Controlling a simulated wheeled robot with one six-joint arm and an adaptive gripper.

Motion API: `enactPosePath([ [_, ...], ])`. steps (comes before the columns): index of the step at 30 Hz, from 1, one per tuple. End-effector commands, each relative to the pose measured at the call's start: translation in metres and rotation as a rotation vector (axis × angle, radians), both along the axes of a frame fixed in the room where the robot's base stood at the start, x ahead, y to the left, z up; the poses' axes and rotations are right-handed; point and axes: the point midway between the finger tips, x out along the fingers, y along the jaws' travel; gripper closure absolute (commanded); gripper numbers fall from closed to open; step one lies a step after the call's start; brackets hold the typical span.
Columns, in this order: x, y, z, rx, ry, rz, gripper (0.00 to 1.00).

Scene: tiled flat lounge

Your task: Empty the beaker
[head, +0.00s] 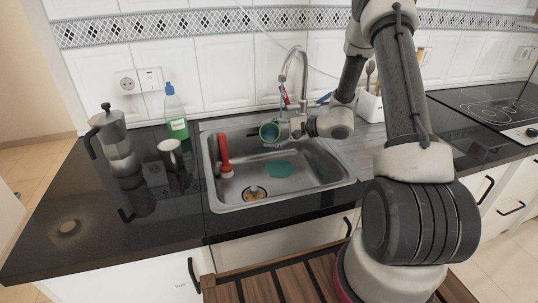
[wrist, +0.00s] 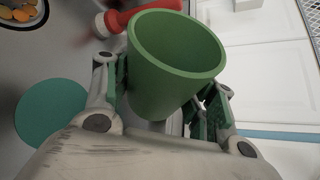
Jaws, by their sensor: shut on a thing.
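The green beaker (head: 268,132) is held above the sink (head: 214,188), tipped on its side with its mouth toward the left. My gripper (head: 290,128) is shut on it, with a finger on each side of its wall in the wrist view (wrist: 165,100). In the wrist view the beaker (wrist: 175,60) shows a bare green inside wall; its bottom is hidden and I see no liquid in it. A flat teal round patch (head: 278,169) lies on the sink floor below; it also shows in the wrist view (wrist: 50,112). I cannot tell whether it is liquid.
A red-handled brush or plunger (head: 225,155) stands in the sink, left of the beaker. The drain (head: 254,193) is at the front. The faucet (head: 300,65) rises behind. A green bottle (head: 176,115), mug (head: 171,155) and moka pot (head: 115,140) stand left. The front-left counter is clear.

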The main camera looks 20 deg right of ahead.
Motion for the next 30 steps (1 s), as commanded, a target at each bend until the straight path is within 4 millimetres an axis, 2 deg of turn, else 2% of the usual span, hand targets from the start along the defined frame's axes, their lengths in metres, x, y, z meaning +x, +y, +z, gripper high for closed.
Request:
enactPosePath([
  [30,-0.0004,-0.0001,0.0085,-0.047,-0.129,0.0,0.67],
])
